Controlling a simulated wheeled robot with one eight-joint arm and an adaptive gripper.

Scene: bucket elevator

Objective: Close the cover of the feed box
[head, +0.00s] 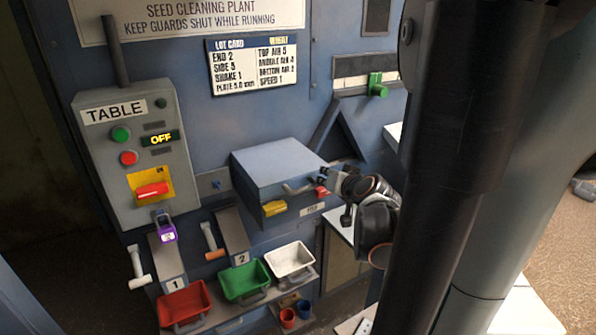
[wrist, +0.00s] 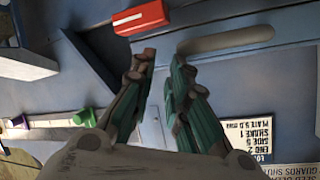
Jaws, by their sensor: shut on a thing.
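The feed box (head: 287,213) is a blue-grey box on the machine wall with a small label on its front. Its flat cover (head: 278,160) lies over the top; I cannot tell whether a thin gap is left under its edge. A grey bar handle (head: 297,189) is on the front, and it also shows in the wrist view (wrist: 240,38). My gripper (head: 328,177) is at the handle's right end. A red block (wrist: 142,18) lies beside the fingers.
A yellow catch (head: 274,208) is on the box front. The TABLE control panel (head: 137,150) stands left. Red (head: 184,306), green (head: 244,281) and white (head: 289,260) trays are below. A green knob (head: 377,86) is up right. My arm covers the right side.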

